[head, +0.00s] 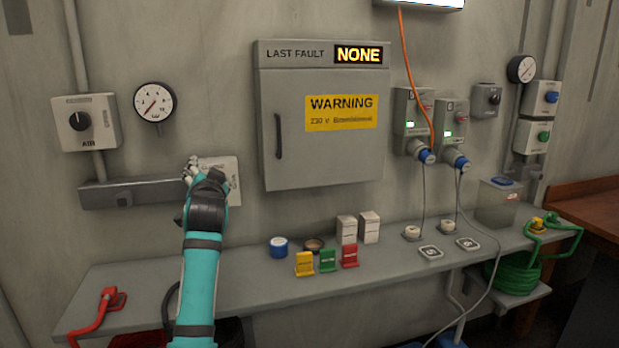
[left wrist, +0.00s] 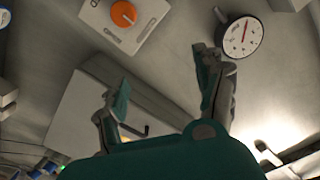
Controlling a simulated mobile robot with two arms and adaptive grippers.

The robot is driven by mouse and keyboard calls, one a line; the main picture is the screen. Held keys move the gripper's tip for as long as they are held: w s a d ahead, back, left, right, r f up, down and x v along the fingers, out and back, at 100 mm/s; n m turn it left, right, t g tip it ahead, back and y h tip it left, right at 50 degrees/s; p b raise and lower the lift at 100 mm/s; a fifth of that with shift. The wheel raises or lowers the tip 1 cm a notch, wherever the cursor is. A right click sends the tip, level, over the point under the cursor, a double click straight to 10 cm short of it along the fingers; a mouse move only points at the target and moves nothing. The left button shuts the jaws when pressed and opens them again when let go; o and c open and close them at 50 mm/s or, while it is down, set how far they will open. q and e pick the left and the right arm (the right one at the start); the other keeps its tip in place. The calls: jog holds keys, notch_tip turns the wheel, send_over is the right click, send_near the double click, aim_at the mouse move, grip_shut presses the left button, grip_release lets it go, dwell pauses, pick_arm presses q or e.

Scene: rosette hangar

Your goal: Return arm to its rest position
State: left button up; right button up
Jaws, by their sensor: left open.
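My left arm is teal with black joints and reaches up from the bottom in the head view. Its gripper (head: 190,170) is raised in front of the wall, near a grey rail (head: 140,190) and a pale plate (head: 228,178) that it partly covers. Whether it touches either is unclear. In the left wrist view the two fingers of the left gripper (left wrist: 170,88) stand apart, with no object held between them. My right gripper is in neither view.
The left wrist view shows an orange knob (left wrist: 123,14).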

pick_arm(q)
jog(key=s+a+f+g+h, duration=0.1)
jog(key=s+f+g, duration=0.1)
jog(key=s+f, duration=0.65)
jog(key=s+a+f+n+g, duration=0.15)
jog(key=s+f, duration=0.25)
jog(key=f, duration=0.9)
jog(key=s+f+g+h, duration=0.1)
jog(key=s+f+g, duration=0.2)
jog(key=s+f, duration=0.5)
jog(key=s+d+f+g+h, duration=0.15)
jog(key=s+f, duration=0.25)
jog(key=s, duration=0.6)
jog(key=s+d+f+g+h, duration=0.1)
jog(key=s+d+f+g, duration=0.3)
jog(key=s, duration=0.7)
jog(key=s+a+f+g+h, duration=0.15)
jog(key=s+f, duration=0.35)
jog(key=s, duration=0.5)
notch_tip(320, 180, down, 28)
jog(key=s+g, duration=0.2)
jog(key=s+a+f+y, duration=0.1)
jog(key=s+a+f, duration=0.1)
jog(key=s+f, duration=1.2)
jog(key=shift+s+a+f+m+g, duration=0.2)
jog(key=shift+s+m+g, duration=0.15)
jog(key=shift+s, duration=0.7)
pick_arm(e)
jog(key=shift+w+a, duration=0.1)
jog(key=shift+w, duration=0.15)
